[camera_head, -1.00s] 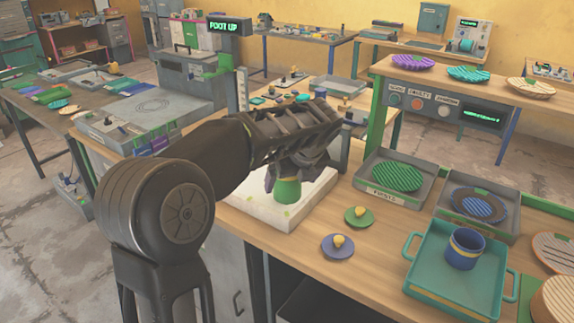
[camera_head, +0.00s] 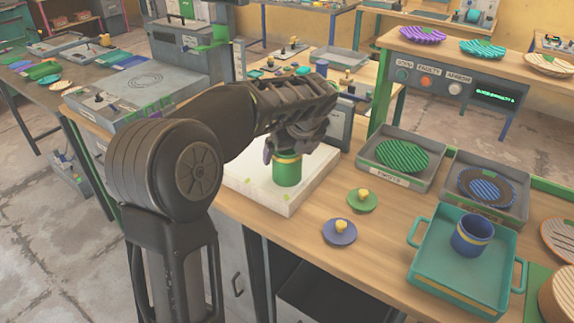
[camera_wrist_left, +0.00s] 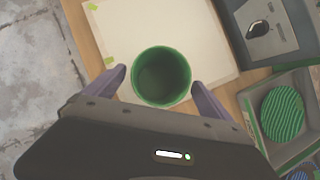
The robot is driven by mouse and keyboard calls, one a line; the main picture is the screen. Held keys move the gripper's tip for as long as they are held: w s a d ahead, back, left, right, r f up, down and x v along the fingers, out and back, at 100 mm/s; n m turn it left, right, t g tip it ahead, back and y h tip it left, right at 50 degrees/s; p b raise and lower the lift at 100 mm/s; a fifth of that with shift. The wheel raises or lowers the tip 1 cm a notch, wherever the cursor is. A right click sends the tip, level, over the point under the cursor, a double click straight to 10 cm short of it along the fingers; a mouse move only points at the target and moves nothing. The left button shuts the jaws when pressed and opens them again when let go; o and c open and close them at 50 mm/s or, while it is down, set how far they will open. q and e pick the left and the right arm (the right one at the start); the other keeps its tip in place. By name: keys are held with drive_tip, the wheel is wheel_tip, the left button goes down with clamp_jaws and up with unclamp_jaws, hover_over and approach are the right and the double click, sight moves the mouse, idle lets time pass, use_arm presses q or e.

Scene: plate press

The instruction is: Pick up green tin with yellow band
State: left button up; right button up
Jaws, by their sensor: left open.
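The green tin with a yellow band (camera_head: 287,172) stands upright on a white square board (camera_head: 262,200) on the bench. In the left wrist view the open-topped tin (camera_wrist_left: 161,77) shows from above. My left gripper (camera_head: 292,152) is open, just above and around the tin's upper part in the head view. In the wrist view its two purple fingers (camera_wrist_left: 160,84) lie either side of the tin's near edge, with gaps visible. My right gripper is not in view.
A green lid (camera_head: 362,202) and a blue lid (camera_head: 340,233) with yellow knobs lie to the right. A teal tray (camera_head: 445,280) holds a blue tin (camera_head: 472,236). Grey trays with ribbed plates (camera_head: 402,157) stand behind.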

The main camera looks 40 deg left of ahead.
use_arm(q)
drive_tip(key=x, duration=0.5)
drive_tip(key=shift+a+p, duration=0.15)
drive_tip(key=shift+p, duration=0.15)
drive_tip(key=shift+c, duration=0.2)
idle(0.3)
drive_tip(key=c, duration=1.5)
